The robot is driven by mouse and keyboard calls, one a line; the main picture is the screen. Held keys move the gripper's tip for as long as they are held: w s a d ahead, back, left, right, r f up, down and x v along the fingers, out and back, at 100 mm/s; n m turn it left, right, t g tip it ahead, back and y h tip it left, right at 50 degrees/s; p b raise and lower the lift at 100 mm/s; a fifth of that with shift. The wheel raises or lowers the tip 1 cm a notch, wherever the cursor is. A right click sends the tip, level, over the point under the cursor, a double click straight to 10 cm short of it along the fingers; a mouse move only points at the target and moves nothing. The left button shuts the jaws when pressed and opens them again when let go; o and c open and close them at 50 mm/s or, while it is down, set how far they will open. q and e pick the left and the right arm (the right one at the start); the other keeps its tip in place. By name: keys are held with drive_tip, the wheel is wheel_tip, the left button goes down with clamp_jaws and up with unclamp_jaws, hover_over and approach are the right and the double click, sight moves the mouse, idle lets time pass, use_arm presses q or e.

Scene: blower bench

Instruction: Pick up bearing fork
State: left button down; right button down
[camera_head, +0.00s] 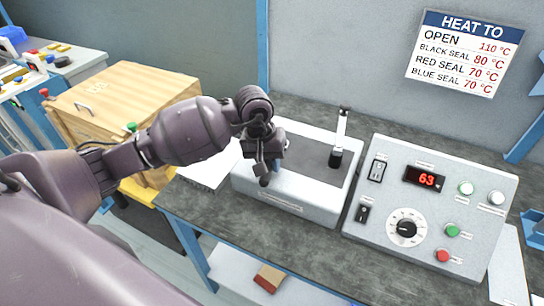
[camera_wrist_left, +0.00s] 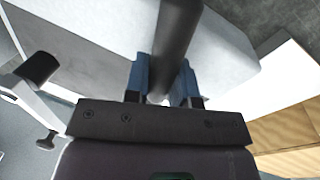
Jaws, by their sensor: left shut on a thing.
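My left gripper (camera_head: 266,172) is over the left part of the light grey box-shaped unit (camera_head: 318,208) on the bench. In the left wrist view its blue fingertips (camera_wrist_left: 165,85) are shut on a dark round bar (camera_wrist_left: 176,35), which I take to be the bearing fork. The bar runs away from the fingers, and its far end is out of that view. In the head view my gripper and wrist mostly hide it. I cannot tell whether it still touches the unit. My right gripper is not in view.
A white post with a black base (camera_head: 337,158) stands on the unit's right side. A control box (camera_head: 400,190) with a red "63" display is to the right. A wooden box (camera_head: 110,90) is at the left. A temperature sign (camera_head: 464,52) hangs on the wall.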

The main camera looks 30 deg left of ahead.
use_arm(q)
wheel_tip(320, 180, up, 20)
drive_tip(key=shift+p, duration=0.3)
idle(0.4)
